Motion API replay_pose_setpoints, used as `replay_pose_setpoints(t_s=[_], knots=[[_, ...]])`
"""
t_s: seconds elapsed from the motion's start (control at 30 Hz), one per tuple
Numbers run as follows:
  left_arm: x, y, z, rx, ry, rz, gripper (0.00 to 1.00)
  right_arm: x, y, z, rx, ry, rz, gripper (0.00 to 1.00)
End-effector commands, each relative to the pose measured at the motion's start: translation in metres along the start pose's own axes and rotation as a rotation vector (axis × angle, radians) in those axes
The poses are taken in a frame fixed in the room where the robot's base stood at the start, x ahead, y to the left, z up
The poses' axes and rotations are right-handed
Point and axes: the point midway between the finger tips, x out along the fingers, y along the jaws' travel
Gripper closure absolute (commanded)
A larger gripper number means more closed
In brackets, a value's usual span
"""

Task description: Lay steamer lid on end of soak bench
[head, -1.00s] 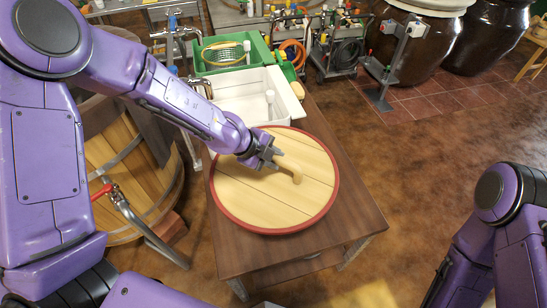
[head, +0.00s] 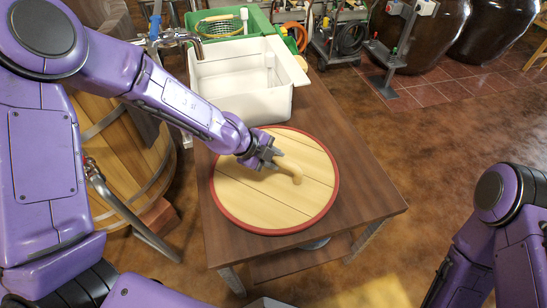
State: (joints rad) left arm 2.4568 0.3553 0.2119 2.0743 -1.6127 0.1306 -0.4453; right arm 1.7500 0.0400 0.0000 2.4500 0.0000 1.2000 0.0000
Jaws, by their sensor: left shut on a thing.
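The steamer lid (head: 262,205) is a round wooden disc with a red rim and a wooden handle (head: 293,173). It appears over the near part of the brown soak bench (head: 352,165); I cannot tell whether it touches the top. My left gripper (head: 276,156) is shut on the lid's handle, and the fingers partly hide the grip. Of my right arm, only purple links show at the lower right; its gripper is not visible.
A white basin (head: 240,90) stands on the bench behind the lid, with a green tray (head: 220,25) further back. A wooden barrel (head: 125,165) stands left of the bench. Hose stands and dark jars (head: 420,40) are at the back. The floor to the right is clear.

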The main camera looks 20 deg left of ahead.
Motion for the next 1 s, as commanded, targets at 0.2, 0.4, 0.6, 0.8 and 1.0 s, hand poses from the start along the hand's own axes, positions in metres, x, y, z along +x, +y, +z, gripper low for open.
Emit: replay_pose_setpoints(t_s=[0.2, 0.4, 0.6, 0.8, 1.0], knots=[[-0.0006, -0.0013, -0.0004, 0.0, 0.001, -0.002, 1.0, -0.0004, 0.0, -0.0002, 0.0, 0.0, 0.0, 1.0], [0.0006, -0.0005, 0.0, 0.0, 0.001, -0.002, 1.0, 0.0009, -0.0001, 0.0004, 0.0, 0.0, 0.0, 1.0], [0.0039, 0.0018, 0.0012, 0.0, 0.001, -0.002, 1.0, 0.0045, -0.0004, 0.0019, 0.0, 0.0, 0.0, 1.0], [0.007, 0.0038, 0.0024, 0.0, 0.001, -0.002, 1.0, 0.0078, -0.0007, 0.0032, 0.0, 0.0, 0.0, 1.0], [0.0062, 0.0035, 0.0021, 0.0, 0.001, -0.001, 0.39, 0.0069, -0.0006, 0.0029, 0.0, 0.0, 0.0, 1.0]])
